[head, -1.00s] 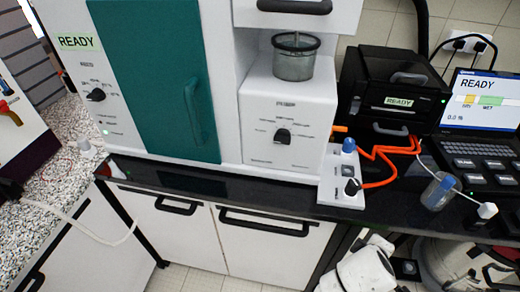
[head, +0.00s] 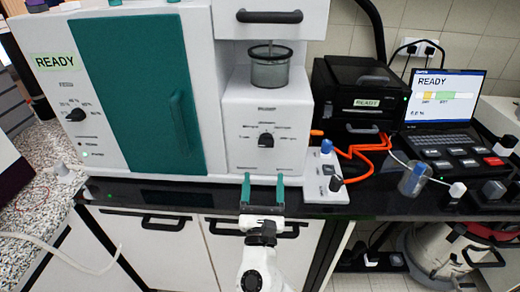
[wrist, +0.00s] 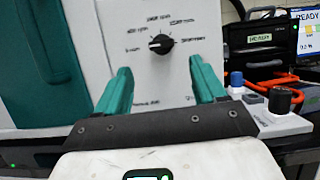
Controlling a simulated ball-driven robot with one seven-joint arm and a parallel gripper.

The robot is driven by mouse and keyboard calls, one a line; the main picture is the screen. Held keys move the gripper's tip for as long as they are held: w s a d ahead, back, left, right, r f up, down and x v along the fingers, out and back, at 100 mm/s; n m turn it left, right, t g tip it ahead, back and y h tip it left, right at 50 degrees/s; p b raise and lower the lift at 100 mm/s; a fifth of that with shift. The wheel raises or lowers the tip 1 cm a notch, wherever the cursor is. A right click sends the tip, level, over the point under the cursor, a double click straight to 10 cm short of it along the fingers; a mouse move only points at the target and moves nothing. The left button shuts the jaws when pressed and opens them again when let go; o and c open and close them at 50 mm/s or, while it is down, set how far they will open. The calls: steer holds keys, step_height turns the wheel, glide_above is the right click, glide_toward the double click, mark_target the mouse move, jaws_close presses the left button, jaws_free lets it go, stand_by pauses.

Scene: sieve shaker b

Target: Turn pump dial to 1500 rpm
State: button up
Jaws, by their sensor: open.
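A black dial (head: 266,140) sits on the front of a white machine, below a metal cup, with small labels around it too blurred to read. In the wrist view the dial (wrist: 161,44) shows upper middle, with a light pointer mark toward its left. My gripper (head: 262,188) has two teal fingers, open and empty, below the dial in the head view. In the wrist view my gripper (wrist: 159,75) has its fingertips on either side below the dial, apart from it. I cannot read which dial is the pump's.
Another black dial (head: 71,114) is on the teal-doored cabinet (head: 140,95) at left. A small white unit (head: 318,178) with blue and black knobs and orange tubing stands right of my gripper. A clear beaker (head: 413,180) and laptop (head: 445,100) are farther right.

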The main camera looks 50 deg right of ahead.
mark_target(266, 146)
steer(key=p+x, duration=0.2)
steer(key=x, duration=0.8)
steer(key=shift+s, duration=0.1)
steer(key=shift+c, duration=0.2)
steer(key=c, duration=1)
